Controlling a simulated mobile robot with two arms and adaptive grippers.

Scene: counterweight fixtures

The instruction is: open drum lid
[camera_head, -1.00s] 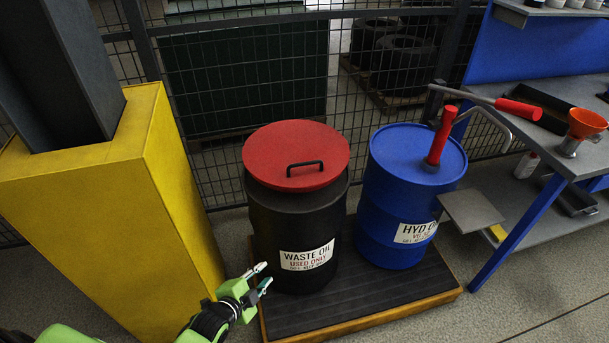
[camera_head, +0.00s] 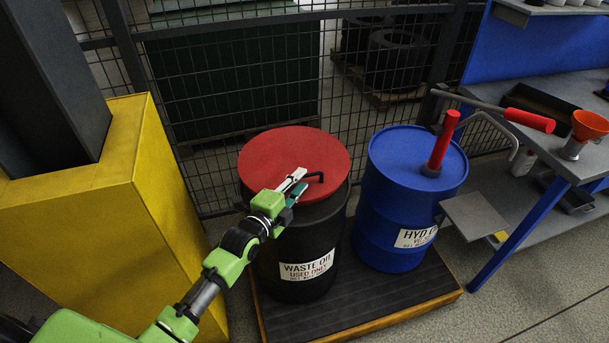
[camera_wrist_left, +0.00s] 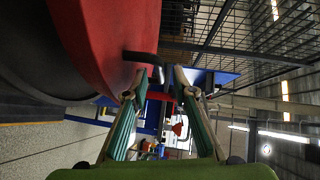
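The drum is black, labelled WASTE OIL (camera_head: 305,272), and its round red lid (camera_head: 285,150) lies on top. A black bar handle (camera_head: 319,177) stands on the lid, partly hidden by my left gripper (camera_head: 300,181). That gripper is over the lid's front part at the handle, with its fingers apart. In the left wrist view, the red lid (camera_wrist_left: 105,35) is at upper left. The handle (camera_wrist_left: 143,56) reaches across to between the tips of the open left gripper (camera_wrist_left: 160,80); I cannot tell whether they touch. My right gripper is not in view.
A blue HYD OIL drum (camera_head: 385,215) with a red-handled pump (camera_head: 441,145) stands close on the right, on the same pallet (camera_head: 365,308). A yellow post base (camera_head: 85,200) is at left, a mesh fence (camera_head: 230,80) behind. A workbench (camera_head: 560,140) is at right.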

